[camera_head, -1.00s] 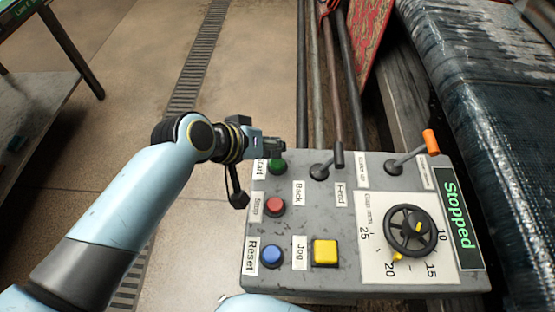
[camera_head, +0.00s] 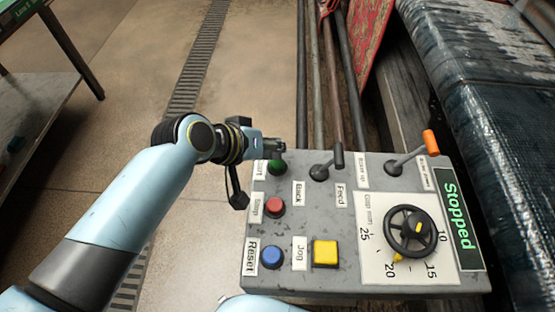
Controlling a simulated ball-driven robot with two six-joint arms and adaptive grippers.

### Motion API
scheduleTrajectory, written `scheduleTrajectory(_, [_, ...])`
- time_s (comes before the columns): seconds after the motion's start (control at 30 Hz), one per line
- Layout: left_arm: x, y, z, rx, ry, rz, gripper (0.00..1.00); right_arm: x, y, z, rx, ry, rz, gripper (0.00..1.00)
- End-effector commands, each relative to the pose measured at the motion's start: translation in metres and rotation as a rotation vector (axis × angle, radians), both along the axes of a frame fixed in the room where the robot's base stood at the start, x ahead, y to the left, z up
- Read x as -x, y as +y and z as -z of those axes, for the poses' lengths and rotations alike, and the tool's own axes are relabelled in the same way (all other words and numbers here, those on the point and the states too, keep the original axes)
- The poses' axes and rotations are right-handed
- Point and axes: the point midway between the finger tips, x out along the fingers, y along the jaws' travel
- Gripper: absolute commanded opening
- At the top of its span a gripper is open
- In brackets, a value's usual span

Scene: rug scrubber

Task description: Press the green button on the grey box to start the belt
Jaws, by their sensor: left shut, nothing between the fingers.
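The grey box (camera_head: 320,215) is a control panel with buttons, levers and a dial. Its green button (camera_head: 277,167) is at the upper left corner, beside a label partly hidden by my gripper. My left gripper (camera_head: 278,146) is shut and empty, at the far edge of the box just above the green button in the picture. I cannot tell whether the fingertips touch the button. The display (camera_head: 457,220) on the right of the box reads "Stopped". My right gripper is not in view.
Near the green button are a red button (camera_head: 274,207), a blue button (camera_head: 271,257), a yellow square button (camera_head: 325,252) and a black lever (camera_head: 330,163). An orange-handled lever (camera_head: 431,143) and a handwheel (camera_head: 410,231) are further right. Rollers lie beyond.

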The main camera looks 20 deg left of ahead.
Motion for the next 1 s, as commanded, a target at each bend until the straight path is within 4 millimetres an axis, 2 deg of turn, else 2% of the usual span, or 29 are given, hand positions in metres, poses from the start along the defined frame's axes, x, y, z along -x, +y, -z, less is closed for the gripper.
scheduleTrajectory(0.23, [0.000, 0.000, 0.008, 0.001, 0.001, 0.000, 0.00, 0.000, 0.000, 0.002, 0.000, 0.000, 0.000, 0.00])
scheduleTrajectory(1.0, [0.000, 0.000, 0.012, 0.000, 0.000, 0.000, 0.00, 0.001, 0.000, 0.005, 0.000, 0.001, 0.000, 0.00])
